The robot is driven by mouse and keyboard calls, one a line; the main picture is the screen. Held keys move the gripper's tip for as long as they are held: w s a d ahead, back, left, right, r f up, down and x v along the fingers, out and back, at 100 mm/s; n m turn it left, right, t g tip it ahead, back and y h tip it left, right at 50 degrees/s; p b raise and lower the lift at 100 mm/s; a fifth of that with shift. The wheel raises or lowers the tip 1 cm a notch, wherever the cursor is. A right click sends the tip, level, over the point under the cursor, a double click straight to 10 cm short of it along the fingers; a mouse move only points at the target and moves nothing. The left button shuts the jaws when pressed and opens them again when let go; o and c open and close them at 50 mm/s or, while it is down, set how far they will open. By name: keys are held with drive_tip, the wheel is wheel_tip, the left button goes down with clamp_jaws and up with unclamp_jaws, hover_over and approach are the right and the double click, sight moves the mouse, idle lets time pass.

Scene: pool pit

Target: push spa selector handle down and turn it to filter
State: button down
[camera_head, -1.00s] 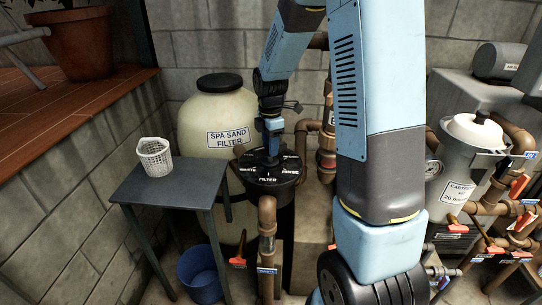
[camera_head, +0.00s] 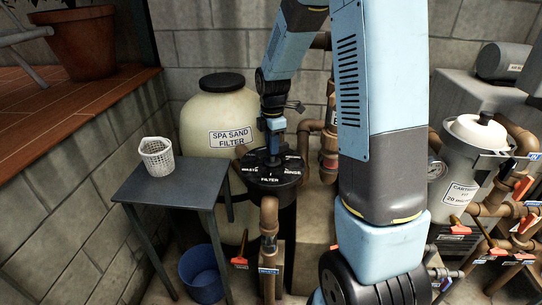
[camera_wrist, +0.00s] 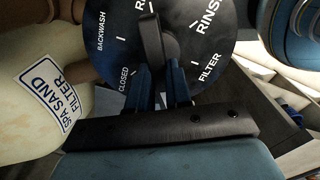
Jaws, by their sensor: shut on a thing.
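The spa selector valve (camera_head: 285,183) is a round black head with white labels, in front of the spa sand filter (camera_head: 225,150). The wrist view shows its dial (camera_wrist: 108,62), with FILTER at the lower right, RINSE at the upper right, and BACKWASH and CLOSED on the left. The black handle (camera_wrist: 152,38) lies across the dial; its far end points up between a partly cut-off label starting with R and RINSE. My gripper (camera_wrist: 162,88) is shut on the handle's near part, with a blue finger on each side. In the head view my gripper (camera_head: 273,146) comes down onto the valve from above.
A grey table (camera_head: 165,188) with a white basket (camera_head: 157,158) stands left of the valve. A blue bucket (camera_head: 200,275) is on the floor. A brown pipe (camera_head: 269,220) rises in front of the valve. A cartridge filter (camera_head: 462,165) and orange-handled valves are at the right.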

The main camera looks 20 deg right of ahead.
drive_tip(key=shift+f, duration=0.45)
drive_tip(key=n, duration=0.6)
drive_tip(key=shift+d, duration=0.1)
drive_tip(key=n, duration=0.6)
drive_tip(key=c, duration=0.9)
unclamp_jaws()
